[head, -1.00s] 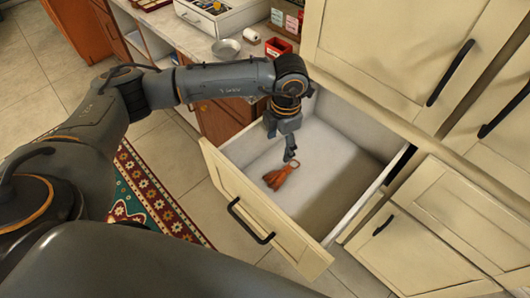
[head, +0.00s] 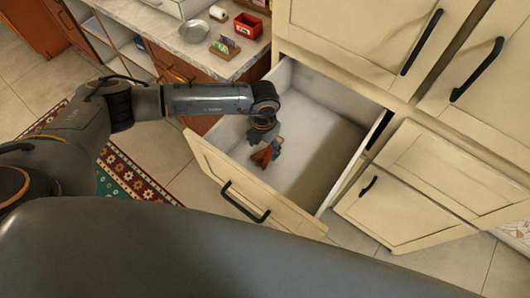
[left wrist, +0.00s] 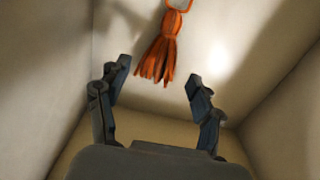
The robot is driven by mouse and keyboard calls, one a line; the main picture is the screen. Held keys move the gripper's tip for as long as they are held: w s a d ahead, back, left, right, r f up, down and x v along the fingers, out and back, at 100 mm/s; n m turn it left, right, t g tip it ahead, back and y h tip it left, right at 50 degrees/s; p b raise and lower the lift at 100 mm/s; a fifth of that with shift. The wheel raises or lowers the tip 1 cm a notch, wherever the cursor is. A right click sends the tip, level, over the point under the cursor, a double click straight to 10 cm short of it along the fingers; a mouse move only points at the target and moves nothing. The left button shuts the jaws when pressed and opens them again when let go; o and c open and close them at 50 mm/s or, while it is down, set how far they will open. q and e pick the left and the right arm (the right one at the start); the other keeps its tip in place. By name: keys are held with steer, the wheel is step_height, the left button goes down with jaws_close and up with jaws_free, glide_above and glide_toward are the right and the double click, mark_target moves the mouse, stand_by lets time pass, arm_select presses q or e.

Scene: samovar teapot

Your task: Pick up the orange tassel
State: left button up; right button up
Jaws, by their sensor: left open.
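The orange tassel (head: 261,157) lies in the open drawer (head: 325,165), near its left front corner. My left gripper (head: 276,146) reaches down into the drawer and hides part of the tassel in the head view. In the left wrist view, the tassel (left wrist: 160,57) shows its loop at the top and its fringe toward my fingers. My left gripper (left wrist: 158,75) is open there, with one finger on each side of the fringe's lower end. Nothing is clamped between the fingers. My right gripper is not in view.
The drawer's front panel (head: 225,178) and side walls surround the gripper closely. A counter (head: 205,55) at the back left holds a metal bowl (head: 194,31), a red box (head: 248,26) and small packets (head: 224,45). The rest of the drawer floor is bare.

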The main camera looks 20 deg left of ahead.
mark_target(264, 154)
arm_select(q)
steer(key=shift+w+f+p, duration=0.1)
steer(key=shift+f+p, duration=0.4)
steer(key=shift+f, duration=1.75)
steer(key=c, duration=1.2)
